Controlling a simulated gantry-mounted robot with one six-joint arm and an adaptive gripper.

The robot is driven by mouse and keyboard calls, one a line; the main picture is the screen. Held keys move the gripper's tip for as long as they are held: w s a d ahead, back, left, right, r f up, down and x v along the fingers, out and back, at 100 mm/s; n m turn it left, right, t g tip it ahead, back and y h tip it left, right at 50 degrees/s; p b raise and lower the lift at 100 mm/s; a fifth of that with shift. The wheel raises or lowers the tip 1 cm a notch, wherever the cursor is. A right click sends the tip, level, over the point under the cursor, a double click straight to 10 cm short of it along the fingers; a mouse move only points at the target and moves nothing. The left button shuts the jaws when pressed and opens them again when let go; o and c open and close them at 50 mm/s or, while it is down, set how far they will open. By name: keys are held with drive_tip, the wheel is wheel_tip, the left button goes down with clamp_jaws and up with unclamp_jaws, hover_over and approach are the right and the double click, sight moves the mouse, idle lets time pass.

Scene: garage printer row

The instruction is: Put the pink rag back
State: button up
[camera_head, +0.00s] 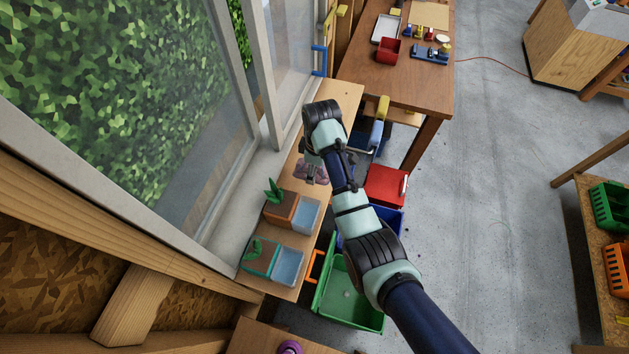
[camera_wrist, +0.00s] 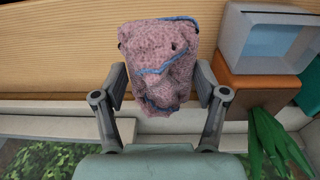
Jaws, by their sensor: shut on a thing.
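The pink rag (camera_wrist: 160,62) is a crumpled, speckled pink cloth with blue edging, seen large in the wrist view. My gripper (camera_wrist: 162,92) has a finger on each side of it and is shut on the rag. In the head view my gripper (camera_head: 309,172) is over the wooden shelf (camera_head: 346,95) beneath the window, and part of the rag (camera_head: 317,174) shows below it. The rag is over the shelf boards in the wrist view; whether it touches them I cannot tell.
A terracotta planter (camera_head: 280,210) with a clear bin beside it stands close by on the shelf. A green planter (camera_head: 261,256) and another clear bin stand nearer. A green crate (camera_head: 350,300) and a red box (camera_head: 386,186) are below the shelf's right side. The window frame borders the left.

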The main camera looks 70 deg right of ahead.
drive_tip(key=shift+f, duration=3.2)
drive_tip(key=shift+f, duration=0.1)
drive_tip(key=shift+f+b, duration=0.1)
drive_tip(key=shift+b, duration=0.25)
drive_tip(key=o, duration=1.3)
drive_tip(key=shift+r, duration=0.2)
drive_tip(key=r, duration=0.8)
drive_tip(key=s+r+p, duration=0.1)
drive_tip(key=r, duration=0.3)
drive_tip(key=shift+a, duration=0.15)
